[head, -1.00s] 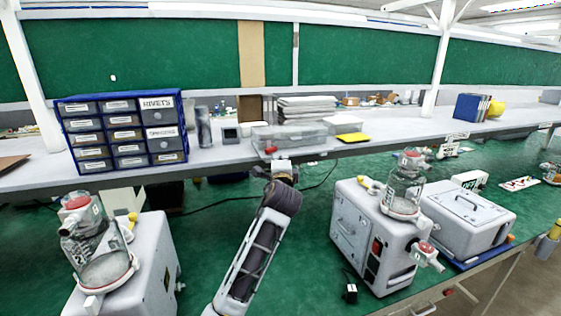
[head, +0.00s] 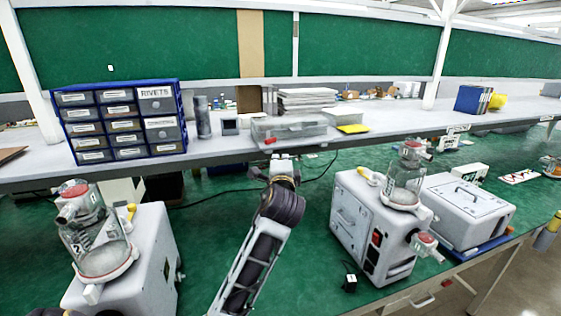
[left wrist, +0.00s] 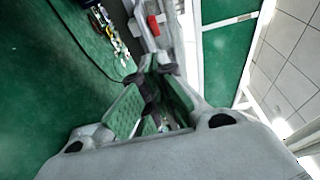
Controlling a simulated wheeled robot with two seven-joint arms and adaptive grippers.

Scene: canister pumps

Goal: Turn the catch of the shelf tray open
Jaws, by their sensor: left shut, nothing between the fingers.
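The shelf tray (head: 312,131) is a clear, low box with a lid, standing at the front of the grey shelf. Its small red catch (head: 270,141) is on the front side near the left end; it is too small to tell how it is turned. The catch also shows red in the left wrist view (left wrist: 153,26), beyond the fingertips. My left gripper (head: 283,158) is shut and empty, just below and right of the catch, apart from it as far as I can tell. Its fingers meet in the left wrist view (left wrist: 160,68). My right gripper is not in view.
A blue drawer cabinet (head: 122,122) stands left on the shelf, a yellow item (head: 353,128) right of the tray. The shelf edge (head: 215,153) runs above the green bench. Pump units stand left (head: 140,265) and right (head: 375,232) of my arm.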

